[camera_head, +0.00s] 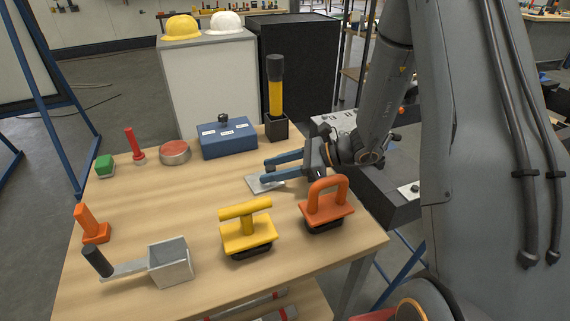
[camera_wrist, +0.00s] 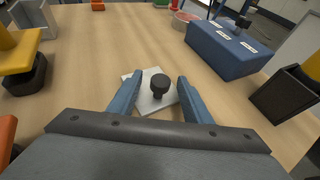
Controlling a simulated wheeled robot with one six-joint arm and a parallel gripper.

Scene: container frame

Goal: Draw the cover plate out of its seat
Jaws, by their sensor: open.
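A thin light-grey plate with a round black knob lies on the wooden table (camera_head: 190,200), close to my gripper (camera_head: 267,171). The plate shows in the wrist view (camera_wrist: 132,79) and partly in the head view (camera_head: 257,187). I see no seat around it; it appears to lie flat on the tabletop. My gripper's blue fingers are open, one on each side of the black knob (camera_wrist: 160,82) in the wrist view, with a gap on both sides. In the head view the fingers hide part of the plate and its knob.
A blue box (camera_head: 228,140) and a black holder with a yellow-handled tool (camera_head: 276,95) stand behind. A yellow-handled block (camera_head: 248,230) and an orange-handled block (camera_head: 326,207) stand in front. A grey scoop (camera_head: 171,264) is front left. Mid-left tabletop is clear.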

